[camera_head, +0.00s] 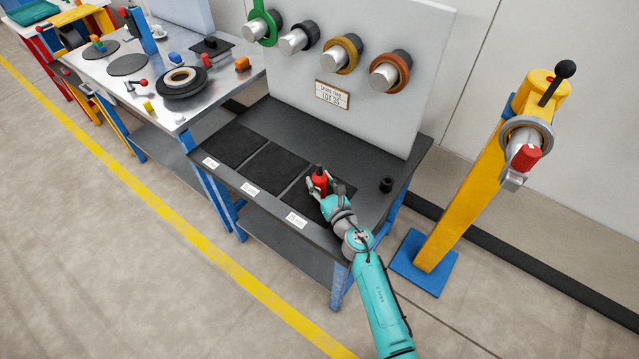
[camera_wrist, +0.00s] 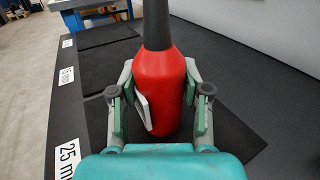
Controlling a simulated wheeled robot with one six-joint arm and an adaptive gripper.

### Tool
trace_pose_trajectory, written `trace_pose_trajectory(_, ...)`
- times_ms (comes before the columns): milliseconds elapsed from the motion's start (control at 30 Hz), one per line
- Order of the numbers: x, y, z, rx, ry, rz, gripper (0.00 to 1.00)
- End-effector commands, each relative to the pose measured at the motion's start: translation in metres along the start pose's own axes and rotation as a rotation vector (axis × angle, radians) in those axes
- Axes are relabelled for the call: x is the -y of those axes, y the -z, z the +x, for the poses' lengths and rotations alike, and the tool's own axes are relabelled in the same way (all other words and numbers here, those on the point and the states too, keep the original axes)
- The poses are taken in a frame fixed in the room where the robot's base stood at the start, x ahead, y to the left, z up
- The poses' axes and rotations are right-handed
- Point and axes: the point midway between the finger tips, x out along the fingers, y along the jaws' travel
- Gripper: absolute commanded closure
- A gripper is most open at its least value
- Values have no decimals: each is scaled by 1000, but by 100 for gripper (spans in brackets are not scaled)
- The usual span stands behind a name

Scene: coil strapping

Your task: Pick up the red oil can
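The red oil can (camera_head: 319,182) stands upright on the right-hand dark mat at the front of the black workbench. It has a dark spout at its top. In the wrist view the can's red body (camera_wrist: 160,85) fills the middle, with a white flat piece on its lower left side. My gripper (camera_head: 326,189) is around the can, one finger on each side. In the wrist view the fingers of my gripper (camera_wrist: 160,108) are very close to the can's sides. Whether both pads touch it I cannot tell.
Two empty dark mats (camera_head: 236,146) lie left of the can, with white labels on the bench edge. A small black cup (camera_head: 386,184) stands at the right. A grey panel with ring-bearing pegs (camera_head: 350,90) rises behind. A yellow post (camera_head: 465,190) stands right of the bench.

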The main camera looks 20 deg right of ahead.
Motion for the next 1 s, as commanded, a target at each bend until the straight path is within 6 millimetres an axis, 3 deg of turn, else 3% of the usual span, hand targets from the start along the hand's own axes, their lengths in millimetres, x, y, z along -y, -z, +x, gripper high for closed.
trace_pose_trajectory(33, 0, 0, 0, 0, 0, 0, 74)
trace_pose_trajectory(133, 0, 0, 0, 0, 0, 0, 99)
trace_pose_trajectory(167, 0, -1, 0, 1, 0, 0, 100)
trace_pose_trajectory(633, 0, -6, 0, 2, -1, -1, 100)
trace_pose_trajectory(1000, 0, -33, 0, 4, -1, -3, 100)
